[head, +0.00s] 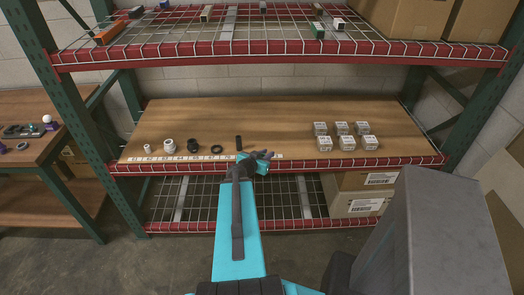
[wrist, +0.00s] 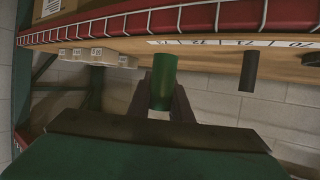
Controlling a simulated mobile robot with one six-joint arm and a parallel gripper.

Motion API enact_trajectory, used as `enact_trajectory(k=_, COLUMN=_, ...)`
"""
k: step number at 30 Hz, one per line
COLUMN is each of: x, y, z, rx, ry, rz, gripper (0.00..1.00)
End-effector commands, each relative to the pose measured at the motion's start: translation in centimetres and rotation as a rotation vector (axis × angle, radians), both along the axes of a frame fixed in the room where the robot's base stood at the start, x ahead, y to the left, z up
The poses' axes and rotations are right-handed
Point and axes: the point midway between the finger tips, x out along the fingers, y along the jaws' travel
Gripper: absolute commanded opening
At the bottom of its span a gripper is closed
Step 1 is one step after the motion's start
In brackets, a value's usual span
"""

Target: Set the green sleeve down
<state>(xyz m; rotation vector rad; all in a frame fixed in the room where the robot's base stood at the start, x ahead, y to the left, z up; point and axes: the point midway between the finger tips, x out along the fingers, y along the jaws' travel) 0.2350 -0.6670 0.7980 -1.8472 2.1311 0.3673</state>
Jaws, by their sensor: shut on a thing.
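The green sleeve (wrist: 165,82) is a plain green tube between the two fingers of my gripper (wrist: 163,103) in the wrist view. My gripper is shut on it. In the head view my gripper (head: 257,158) is at the front edge of the middle wooden shelf (head: 300,112), near the numbered label strip (head: 205,157). The sleeve cannot be made out clearly in the head view, and I cannot tell whether it touches the shelf. The wrist view looks upside down, and the sleeve overlaps the label strip there.
A dark upright cylinder (head: 238,142) stands just behind my gripper. Left of it are a dark ring (head: 216,149), a black part (head: 193,146) and white parts (head: 168,145). Several small boxes (head: 341,136) stand to the right. Bare board lies between my gripper and the boxes.

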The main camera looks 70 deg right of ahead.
Motion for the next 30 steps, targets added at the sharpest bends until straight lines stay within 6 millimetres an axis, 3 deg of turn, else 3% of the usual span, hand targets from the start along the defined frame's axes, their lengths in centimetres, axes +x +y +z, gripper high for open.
enact_trajectory(k=30, x=-0.3, y=-1.6, z=-0.4, rx=-0.007, ry=0.002, rz=-0.019, gripper=0.0)
